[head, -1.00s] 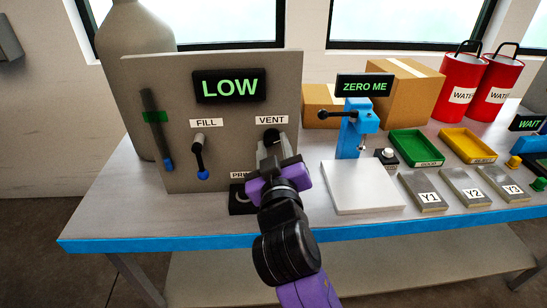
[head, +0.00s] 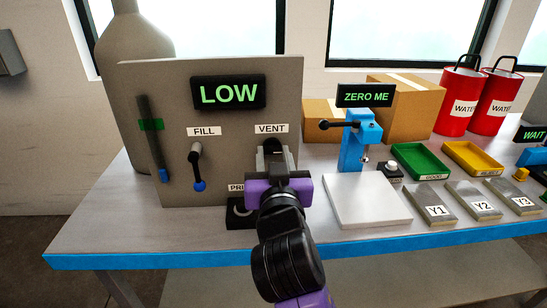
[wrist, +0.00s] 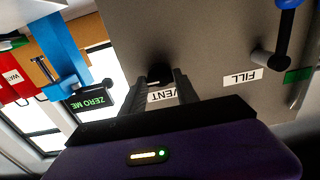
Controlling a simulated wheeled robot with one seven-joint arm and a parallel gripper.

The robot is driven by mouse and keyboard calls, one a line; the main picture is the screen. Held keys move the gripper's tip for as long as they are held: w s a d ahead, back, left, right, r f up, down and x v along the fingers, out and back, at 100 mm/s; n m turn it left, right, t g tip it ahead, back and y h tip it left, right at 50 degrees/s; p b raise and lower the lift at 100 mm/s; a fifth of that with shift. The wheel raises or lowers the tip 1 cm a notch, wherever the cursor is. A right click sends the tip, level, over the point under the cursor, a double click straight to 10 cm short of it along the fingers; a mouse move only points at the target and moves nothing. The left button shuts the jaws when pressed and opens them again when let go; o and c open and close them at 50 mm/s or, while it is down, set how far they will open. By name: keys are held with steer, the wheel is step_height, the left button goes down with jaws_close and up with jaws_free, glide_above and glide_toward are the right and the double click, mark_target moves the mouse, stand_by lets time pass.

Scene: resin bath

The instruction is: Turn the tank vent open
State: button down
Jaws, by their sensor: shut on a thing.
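The grey tank panel (head: 222,125) stands upright at the left of the bench. Its VENT label (head: 271,129) is above the dark vent handle (head: 271,145), which is mostly hidden behind my gripper. My gripper (head: 273,158) is in front of it, with its jaws shut on the handle. In the wrist view, the fingers of my gripper (wrist: 160,82) reach to the panel on both sides of the dark vent handle (wrist: 160,72). The handle's angle cannot be told. The tank display (head: 229,92) reads LOW in green.
The FILL handle (head: 197,168) with its blue tip hangs down to the left. A level gauge (head: 152,137) has a green band. A partly hidden label and a dark base sit below my gripper. The blue stand (head: 357,145) and white plate (head: 368,201) are to the right.

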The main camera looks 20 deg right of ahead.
steer(key=shift+f, duration=0.1)
steer(key=c, duration=0.9)
jaws_free()
steer(key=shift+v, duration=3.95)
steer(key=a+r+n+t+y, duration=0.2)
steer(key=a+r, duration=0.1)
steer(key=s+a+f+n+y+p, duration=0.2)
steer(key=s+a+f+n+y, duration=0.15)
steer(key=s+n+y, duration=0.2)
steer(key=s+d+f+m+g+p, duration=0.1)
steer(key=s+d+f+p, duration=0.1)
steer(key=s, duration=0.8)
steer(key=s+d+f+m+g+h+p, duration=0.1)
steer(key=s+d+f, duration=0.3)
steer(key=s, duration=0.6)
steer(key=s+d+f+m+g+h+p, duration=0.1)
steer(key=s+d+f+g+p, duration=0.1)
steer(key=s, duration=0.8)
steer(key=shift+s+d+f+m+p, duration=0.1)
steer(key=shift+d+f+p, duration=0.15)
steer(key=shift+f, duration=0.2)
steer(key=shift+w+d+f+m+p, duration=0.15)
steer(key=shift+d+f+p, duration=0.1)
steer(key=shift+f, duration=0.25)
steer(key=shift+s+d+f+m+p, duration=0.15)
steer(key=shift+d+f+p, duration=0.1)
steer(key=shift+f, duration=0.2)
